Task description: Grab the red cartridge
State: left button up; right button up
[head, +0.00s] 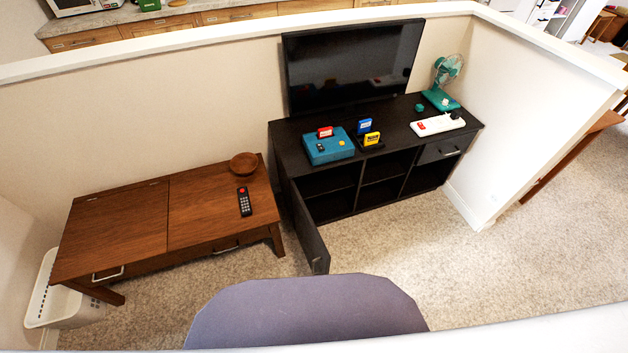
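A small red cartridge (325,132) stands upright in the top of a teal console box (327,147). The console is on the left part of a black TV cabinet (290,142). A blue cartridge (364,127) and a yellow cartridge (371,139) stand in a dark holder just right of the console. Neither of my grippers is in view.
A TV (352,65) stands behind the console. A white power strip (437,125) and a teal fan (441,98) are at the cabinet's right. The cabinet's left door (310,235) hangs open outward. A wooden bench (130,225) with a bowl (243,164) and remote (244,201) stands left. Carpet at right is clear.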

aim_at(324, 132)
jog(key=i+j+z, duration=0.1)
jog(key=j+z, duration=0.7)
jog(key=z, duration=0.2)
jog(key=j+z, duration=0.45)
jog(key=k+j+z, duration=0.1)
jog(key=j+z, duration=0.4)
jog(key=l, duration=0.1)
